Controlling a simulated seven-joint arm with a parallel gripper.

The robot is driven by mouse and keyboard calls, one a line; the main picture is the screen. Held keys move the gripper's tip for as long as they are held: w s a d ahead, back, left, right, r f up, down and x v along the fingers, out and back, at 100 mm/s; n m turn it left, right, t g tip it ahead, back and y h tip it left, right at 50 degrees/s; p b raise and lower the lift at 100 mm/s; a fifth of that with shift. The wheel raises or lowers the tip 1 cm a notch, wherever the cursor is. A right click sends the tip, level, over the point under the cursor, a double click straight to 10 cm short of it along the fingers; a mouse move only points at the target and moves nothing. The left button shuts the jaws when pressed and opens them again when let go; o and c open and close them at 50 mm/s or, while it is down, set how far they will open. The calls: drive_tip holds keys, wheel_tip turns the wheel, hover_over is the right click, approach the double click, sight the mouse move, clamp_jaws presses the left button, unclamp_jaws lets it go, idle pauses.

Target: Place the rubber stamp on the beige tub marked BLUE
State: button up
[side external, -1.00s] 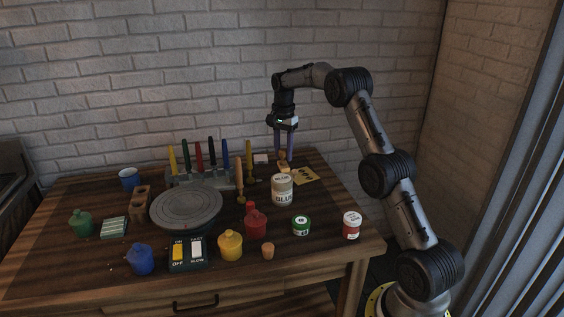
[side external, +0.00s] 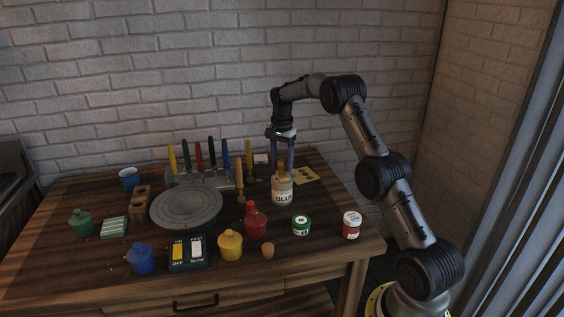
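The beige tub marked BLUE (side external: 282,194) stands upright on the right part of the table. The small wooden stamp (side external: 282,174) is at the top of the tub, below and between my fingertips; its lower edge is too small to make out clearly. My gripper (side external: 282,167) points straight down over the tub. Its two purple fingers are spread apart, one on each side of the stamp, and appear open.
A yellow card with dark dots (side external: 306,176) lies right of the tub. A grey turntable (side external: 186,208) and a brush rack (side external: 205,175) are to the left.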

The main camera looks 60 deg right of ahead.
sight(282, 160)
drive_tip(key=shift+o, duration=0.4)
wheel_tip(282, 160, up, 12)
drive_tip(key=s+a+r+n+t, duration=0.1)
drive_tip(key=s+a+r+n, duration=0.3)
drive_tip(key=a+r, duration=0.5)
drive_tip(key=s+a+r+n+t, duration=0.25)
drive_tip(key=s+a+n, duration=0.25)
drive_tip(key=s+a, duration=0.55)
drive_tip(key=s+a+f+n+t, duration=0.1)
drive_tip(key=s+a+f+n, duration=0.3)
drive_tip(key=s, duration=0.4)
drive_tip(key=s+a+f+n+t, duration=0.1)
drive_tip(key=s+a+f+n, duration=0.3)
drive_tip(key=s+a, duration=0.3)
drive_tip(key=shift+s+f+n, duration=0.25)
drive_tip(key=shift+s+n, duration=0.25)
drive_tip(key=shift+s, duration=0.75)
